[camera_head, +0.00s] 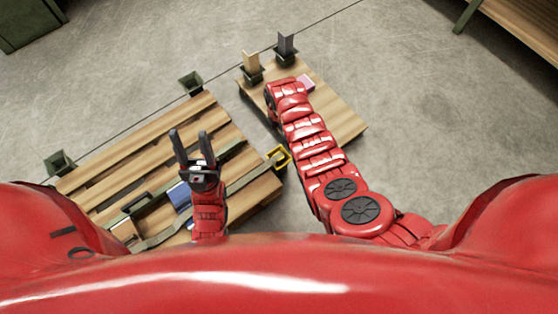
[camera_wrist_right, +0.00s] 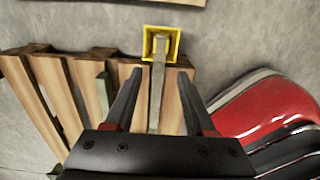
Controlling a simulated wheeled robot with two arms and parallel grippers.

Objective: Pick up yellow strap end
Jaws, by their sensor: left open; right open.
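The yellow strap end (camera_head: 285,153) is a square yellow frame at the right edge of the slatted wooden pallet (camera_head: 95,182). A grey strap (camera_head: 233,154) runs from it across the pallet. In the right wrist view the yellow strap end (camera_wrist_right: 147,45) lies just beyond my right gripper's fingertips (camera_wrist_right: 160,74). That gripper is open, with the strap (camera_wrist_right: 156,95) between its fingers in the picture; contact cannot be told. In the head view the right gripper is hidden by its own arm. My left gripper (camera_head: 191,134) is open and empty above the pallet, left of the yellow end.
A dark blue item (camera_head: 180,196) lies on the pallet. Green metal brackets stand at the pallet's far corners (camera_head: 191,82). Bare concrete floor (camera_head: 400,70) is around.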

